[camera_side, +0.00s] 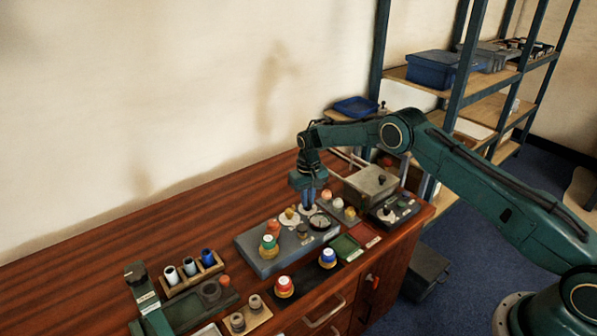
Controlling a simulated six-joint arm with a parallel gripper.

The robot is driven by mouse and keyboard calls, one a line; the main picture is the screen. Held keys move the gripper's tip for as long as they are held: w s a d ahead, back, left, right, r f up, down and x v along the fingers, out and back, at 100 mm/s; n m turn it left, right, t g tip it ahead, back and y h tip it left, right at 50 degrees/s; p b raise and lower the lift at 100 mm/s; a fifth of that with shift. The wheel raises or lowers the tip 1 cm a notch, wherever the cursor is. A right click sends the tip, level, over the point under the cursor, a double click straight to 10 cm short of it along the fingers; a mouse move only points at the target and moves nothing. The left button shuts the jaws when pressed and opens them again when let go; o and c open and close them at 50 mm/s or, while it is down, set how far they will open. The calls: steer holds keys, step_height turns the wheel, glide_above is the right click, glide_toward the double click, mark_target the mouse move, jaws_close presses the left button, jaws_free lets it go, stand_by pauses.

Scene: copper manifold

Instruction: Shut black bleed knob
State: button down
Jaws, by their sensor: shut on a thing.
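My gripper (308,207) points straight down over the back right part of the grey manifold block (262,263). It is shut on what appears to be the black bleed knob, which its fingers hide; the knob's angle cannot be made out. A green knob (269,242) and an orange-red one stand at the block's left.
A red-topped knob (284,286) and a blue-topped knob (327,258) stand before the block. A grey box (370,186) is behind right, near a dark tray (394,210). A wooden rack (192,272) of cups is at left. The bench's back left is clear.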

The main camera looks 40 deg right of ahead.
steer(key=shift+n, duration=1)
steer(key=c, duration=1.5)
jaws_free()
steer(key=shift+o, duration=0.2)
step_height(320, 180, up, 14)
